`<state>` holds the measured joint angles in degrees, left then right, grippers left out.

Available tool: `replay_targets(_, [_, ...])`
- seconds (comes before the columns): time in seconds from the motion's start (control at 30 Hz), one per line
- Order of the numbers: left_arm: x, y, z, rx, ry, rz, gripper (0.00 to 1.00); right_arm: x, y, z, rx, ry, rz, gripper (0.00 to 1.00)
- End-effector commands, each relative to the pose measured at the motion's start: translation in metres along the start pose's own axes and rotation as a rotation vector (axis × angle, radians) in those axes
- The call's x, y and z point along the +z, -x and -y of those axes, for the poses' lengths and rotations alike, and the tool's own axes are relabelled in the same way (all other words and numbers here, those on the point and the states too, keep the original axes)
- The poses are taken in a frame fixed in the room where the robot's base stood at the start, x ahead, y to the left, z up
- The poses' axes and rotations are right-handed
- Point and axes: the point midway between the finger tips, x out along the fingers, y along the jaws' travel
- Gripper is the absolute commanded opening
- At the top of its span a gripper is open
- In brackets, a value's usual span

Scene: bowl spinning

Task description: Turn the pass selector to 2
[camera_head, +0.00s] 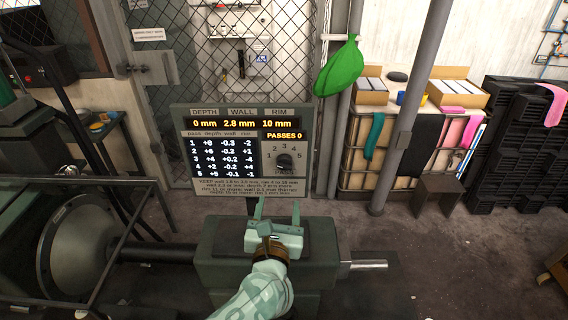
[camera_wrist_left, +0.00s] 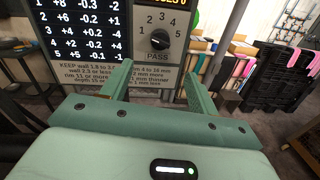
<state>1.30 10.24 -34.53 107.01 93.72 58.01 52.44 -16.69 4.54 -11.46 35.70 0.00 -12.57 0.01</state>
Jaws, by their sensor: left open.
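The pass selector (camera_head: 285,161) is a dark round knob on the lower right of the grey display panel (camera_head: 182,113), with numbers 1 to 5 arced around it. It also shows in the left wrist view (camera_wrist_left: 159,43), above the word PASS. I cannot make out clearly which number it points to. The display reads PASSES 0. My left gripper (camera_head: 278,206) is pale green, open and empty. It is below and in front of the panel, apart from the knob. In the left wrist view its two fingers (camera_wrist_left: 154,82) point up toward the panel's lower edge. My right gripper is not in view.
A dark green machine block (camera_head: 222,262) lies under my left gripper, with a large round headstock (camera_head: 85,240) at the left. A wire-mesh fence stands behind the panel.

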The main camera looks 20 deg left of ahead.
Motion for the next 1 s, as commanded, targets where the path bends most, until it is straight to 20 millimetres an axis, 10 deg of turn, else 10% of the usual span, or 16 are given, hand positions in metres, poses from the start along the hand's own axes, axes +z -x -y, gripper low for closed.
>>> replay_targets(0.5, [0.001, -0.121, -0.001, 0.002, -0.003, 0.003, 0.6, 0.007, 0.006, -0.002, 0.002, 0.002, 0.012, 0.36])
replay_targets(1.0, [0.0, -0.141, 0.0, 0.0, -0.001, 0.0, 0.6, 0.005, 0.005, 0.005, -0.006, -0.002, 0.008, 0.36])
